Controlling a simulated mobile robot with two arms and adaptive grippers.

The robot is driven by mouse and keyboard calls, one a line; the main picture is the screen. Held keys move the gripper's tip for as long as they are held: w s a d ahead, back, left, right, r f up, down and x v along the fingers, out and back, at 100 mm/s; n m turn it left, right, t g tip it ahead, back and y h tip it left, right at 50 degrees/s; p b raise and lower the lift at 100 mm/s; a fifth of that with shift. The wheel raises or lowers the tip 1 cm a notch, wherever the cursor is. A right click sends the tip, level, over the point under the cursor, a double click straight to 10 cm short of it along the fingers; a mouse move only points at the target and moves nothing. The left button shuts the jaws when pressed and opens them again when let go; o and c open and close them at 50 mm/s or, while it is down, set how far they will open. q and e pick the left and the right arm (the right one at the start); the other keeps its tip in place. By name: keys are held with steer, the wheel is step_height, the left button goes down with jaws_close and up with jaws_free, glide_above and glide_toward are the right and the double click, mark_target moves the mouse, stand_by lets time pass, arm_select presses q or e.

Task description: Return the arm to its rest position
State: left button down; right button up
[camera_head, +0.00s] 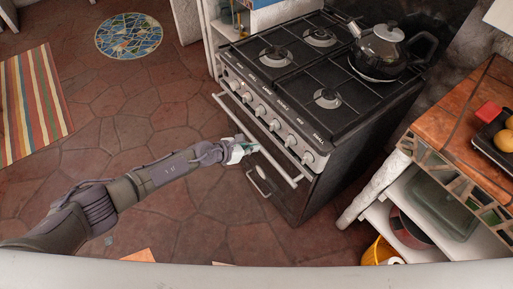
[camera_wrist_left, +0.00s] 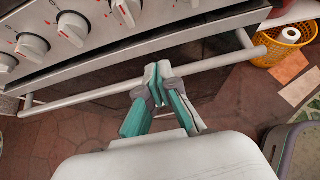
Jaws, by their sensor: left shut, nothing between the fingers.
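My left arm reaches in from the left in the head view, stretched out over the tiled floor. Its gripper (camera_head: 244,150) is at the front of the stove, near the oven door handle (camera_head: 283,160). In the left wrist view the gripper (camera_wrist_left: 152,72) has its teal fingers together, with nothing seen between them. The fingertips overlap the handle bar (camera_wrist_left: 210,62) in that picture; I cannot tell whether they touch it. My right gripper is not in view.
The stove (camera_head: 290,75) has a row of knobs above the handle and a kettle (camera_head: 381,50) on top. A mosaic counter (camera_head: 452,125) stands at right, with a yellow basket (camera_head: 376,252) below it. The floor (camera_head: 130,110) left of the stove is mostly clear, with a striped rug (camera_head: 34,105).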

arm_select(q)
steer(key=s+a+f+n+t+y+p, duration=0.1)
steer(key=s+a+f+n+y, duration=0.2)
steer(key=s+a+f+n, duration=0.85)
steer(key=s+a+f+n+y+p, duration=0.1)
steer(key=s+a+f+n+y, duration=0.45)
steer(key=n, duration=1.15)
steer(key=s+a+f+n+g, duration=0.1)
steer(key=s+f+n, duration=0.3)
steer(key=s, duration=0.7)
steer(key=s+a+f+n+g, duration=0.2)
steer(key=s+f+n, duration=0.3)
steer(key=s, duration=0.6)
steer(key=s+a+f+n+g, duration=0.1)
steer(key=s+f+n+g, duration=0.2)
steer(key=s, duration=0.9)
steer(key=f+n, duration=0.1)
steer(key=n, duration=0.2)
steer(key=shift+a+f+n+g+y, duration=0.2)
steer(key=shift+f+n+g+y, duration=0.05)
steer(key=shift+n+g+y, duration=0.15)
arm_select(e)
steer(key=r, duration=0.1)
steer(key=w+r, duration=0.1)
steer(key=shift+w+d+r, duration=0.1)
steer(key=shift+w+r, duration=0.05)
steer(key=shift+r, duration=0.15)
